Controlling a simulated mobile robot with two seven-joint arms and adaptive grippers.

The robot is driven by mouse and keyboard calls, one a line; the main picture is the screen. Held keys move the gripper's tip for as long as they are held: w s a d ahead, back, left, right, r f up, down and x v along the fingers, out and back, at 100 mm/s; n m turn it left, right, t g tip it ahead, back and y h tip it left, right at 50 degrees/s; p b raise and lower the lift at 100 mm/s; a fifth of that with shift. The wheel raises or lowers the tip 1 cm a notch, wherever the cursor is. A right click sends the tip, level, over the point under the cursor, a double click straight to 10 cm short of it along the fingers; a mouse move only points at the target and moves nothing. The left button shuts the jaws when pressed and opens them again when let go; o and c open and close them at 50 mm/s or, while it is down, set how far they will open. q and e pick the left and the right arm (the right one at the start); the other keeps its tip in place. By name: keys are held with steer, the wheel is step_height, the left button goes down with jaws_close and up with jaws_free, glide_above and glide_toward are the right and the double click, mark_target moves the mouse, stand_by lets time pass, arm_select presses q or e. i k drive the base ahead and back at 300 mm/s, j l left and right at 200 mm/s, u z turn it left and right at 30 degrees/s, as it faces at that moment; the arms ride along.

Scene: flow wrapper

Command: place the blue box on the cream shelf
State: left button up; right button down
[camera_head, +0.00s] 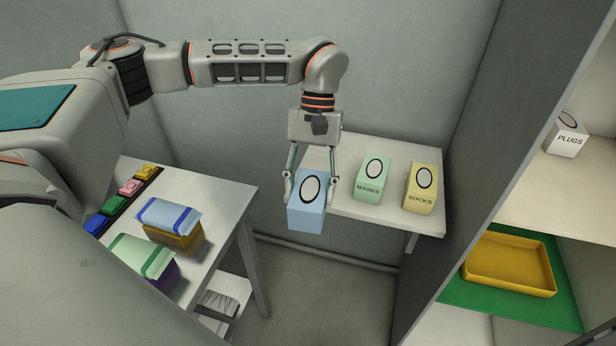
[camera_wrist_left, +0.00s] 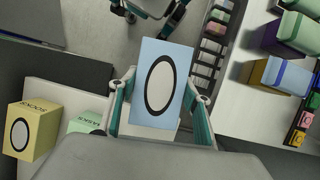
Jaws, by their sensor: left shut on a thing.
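The blue box (camera_head: 306,214) has a white oval with a black ring on it. My left gripper (camera_head: 311,193) is shut on it, one finger on each side. In the head view the box hangs in front of the left front part of a pale wall shelf (camera_head: 391,218); I cannot tell whether it touches the shelf. The left wrist view shows the blue box (camera_wrist_left: 158,85) between the fingers of my left gripper (camera_wrist_left: 158,107). A cream shelf (camera_head: 540,192) stands in the cabinet at the right, with a white PLUGS box (camera_head: 566,139) on it. My right gripper is not in view.
A green MASKS box (camera_head: 372,178) and a yellow SOCKS box (camera_head: 420,188) stand on the wall shelf. A grey cabinet side panel (camera_head: 470,130) rises to their right. A yellow tray (camera_head: 508,265) lies on a green mat (camera_head: 465,289). A left table (camera_head: 222,195) holds wrapped packs (camera_head: 165,222).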

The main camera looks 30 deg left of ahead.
mark_target(581, 200)
steer(key=k+l+z, duration=0.1)
steer(key=l, duration=0.7)
steer(key=k+l+z, duration=0.15)
steer(key=l, duration=0.25)
steer(key=l+z, duration=0.1)
steer(key=l, duration=0.25)
steer(key=i+l+z, duration=0.15)
steer(key=l, duration=0.2)
steer(key=i+l+z, duration=0.1)
steer(key=l, duration=0.25)
